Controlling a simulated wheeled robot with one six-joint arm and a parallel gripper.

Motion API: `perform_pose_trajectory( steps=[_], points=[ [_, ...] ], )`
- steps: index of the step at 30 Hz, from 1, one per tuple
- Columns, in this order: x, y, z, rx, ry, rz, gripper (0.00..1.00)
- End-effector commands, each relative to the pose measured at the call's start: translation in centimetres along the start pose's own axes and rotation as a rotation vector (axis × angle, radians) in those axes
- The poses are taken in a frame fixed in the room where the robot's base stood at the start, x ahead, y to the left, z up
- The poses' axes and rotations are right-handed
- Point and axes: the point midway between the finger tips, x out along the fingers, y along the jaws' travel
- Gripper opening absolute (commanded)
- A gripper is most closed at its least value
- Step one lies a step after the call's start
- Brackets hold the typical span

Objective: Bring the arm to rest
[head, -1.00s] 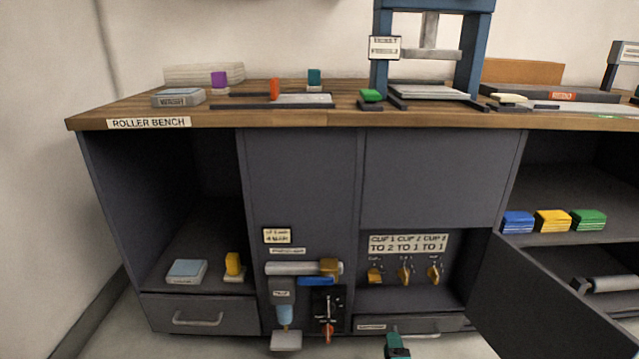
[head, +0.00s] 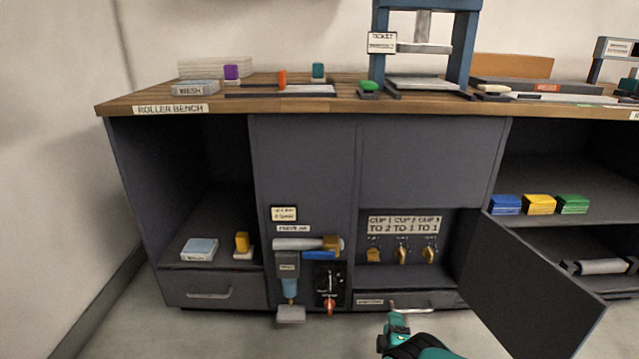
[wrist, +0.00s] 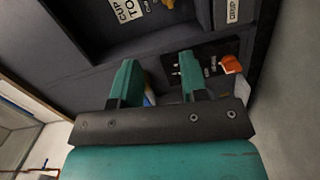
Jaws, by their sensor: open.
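My gripper (head: 395,322) shows at the bottom of the head view, in front of the bench's lower drawer. In the wrist view its two teal fingers (wrist: 158,82) stand apart with nothing held between them. Behind the fingers is the dark cabinet front, with a black switch panel and an orange knob (wrist: 231,63) to the right. In the head view my gripper is apart from the open cabinet door (head: 530,275) on its right.
The roller bench (head: 225,106) carries a blue press (head: 462,50) and small tools. The door swings out into the floor space at the right. A dispenser (head: 289,272) and black panel (head: 330,280) are on the cabinet front. Floor at the lower left is clear.

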Motion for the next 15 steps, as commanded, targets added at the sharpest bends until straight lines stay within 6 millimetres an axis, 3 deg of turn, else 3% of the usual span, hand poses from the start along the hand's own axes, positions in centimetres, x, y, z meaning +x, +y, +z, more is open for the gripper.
perform_pose_trajectory(
  steps=[8,11,15],
  points=[
    [4.0,4.4,-1.0,0.166,-0.128,-0.054,0.4],
    [5.5,6.6,-1.5,0.25,-0.19,-0.091,0.4],
    [7.4,11.3,-2.4,0.409,-0.303,-0.177,0.4]
  ],
)
